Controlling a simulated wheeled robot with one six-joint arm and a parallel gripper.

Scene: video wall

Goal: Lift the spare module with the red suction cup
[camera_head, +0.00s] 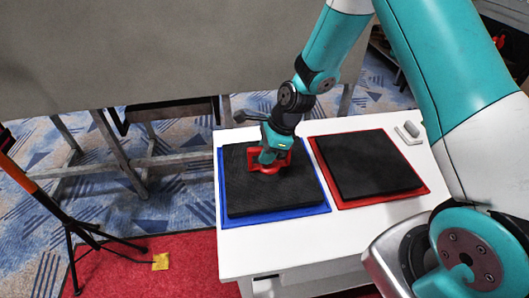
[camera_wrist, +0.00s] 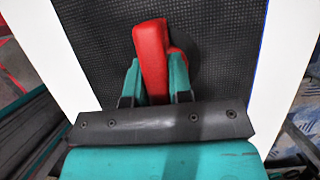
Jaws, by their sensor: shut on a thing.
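The red suction cup (camera_head: 269,162) stands on a black square module (camera_head: 250,205), which lies on a blue mat (camera_head: 272,219) on the white table. The cup's red handle shows in the wrist view (camera_wrist: 150,52), with the black textured module (camera_wrist: 95,30) beneath it. My gripper (camera_head: 270,150) is shut on the handle, with one finger on each side in the wrist view (camera_wrist: 154,84). The cup's base is partly hidden by my gripper. A second black module (camera_head: 370,165) lies on a red mat (camera_head: 433,188) to the right.
The white table (camera_head: 300,245) has a small grey and white item (camera_head: 409,132) at its back right. A grey panel (camera_head: 130,50) on a metal frame stands behind on the left. A black tripod (camera_head: 68,222) stands on the red carpet, near a yellow piece (camera_head: 160,262).

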